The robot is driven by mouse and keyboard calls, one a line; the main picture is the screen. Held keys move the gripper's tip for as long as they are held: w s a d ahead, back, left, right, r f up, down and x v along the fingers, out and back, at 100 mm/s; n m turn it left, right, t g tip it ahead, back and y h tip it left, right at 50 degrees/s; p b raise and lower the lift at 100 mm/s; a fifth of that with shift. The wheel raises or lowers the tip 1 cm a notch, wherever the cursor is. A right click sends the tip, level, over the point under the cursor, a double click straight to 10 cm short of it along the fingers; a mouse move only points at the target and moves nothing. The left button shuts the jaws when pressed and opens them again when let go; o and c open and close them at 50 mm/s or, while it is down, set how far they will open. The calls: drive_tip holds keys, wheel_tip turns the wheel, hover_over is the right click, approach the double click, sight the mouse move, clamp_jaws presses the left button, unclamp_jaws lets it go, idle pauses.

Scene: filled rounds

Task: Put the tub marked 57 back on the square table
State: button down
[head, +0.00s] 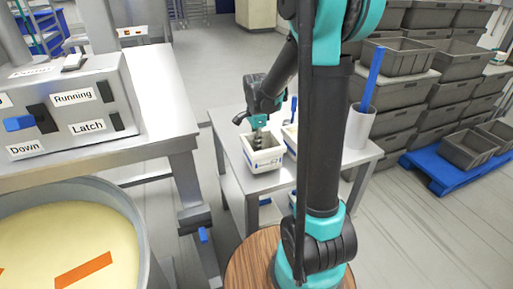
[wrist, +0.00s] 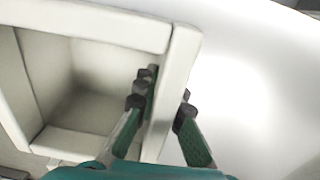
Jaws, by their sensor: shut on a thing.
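A white tub (head: 264,160) with a dark-printed label is at the front left part of the pale metal table (head: 228,172) in the head view. I cannot read its number surely. My gripper (head: 259,130) reaches down to it from above. In the wrist view my gripper (wrist: 165,108) is shut on one wall of the tub (wrist: 95,28), with one finger inside and one outside. The inside of the tub looks empty there. I cannot tell whether its base touches the tabletop.
A second pale tub (head: 289,136) with a blue-handled tool stands just behind, partly hidden by my arm. A white container (head: 358,128) with a blue stick stands at the table's right. A control box (head: 75,107) and a vat (head: 130,235) are at left. Grey crates (head: 395,105) stack at right.

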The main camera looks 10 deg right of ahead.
drive_tip(key=shift+f, duration=0.45)
drive_tip(key=c, duration=1.6)
unclamp_jaws()
drive_tip(key=shift+f, duration=0.1)
wheel_tip(320, 180, up, 12)
drive_tip(key=shift+w+r, duration=0.1)
drive_tip(key=shift+r, duration=0.05)
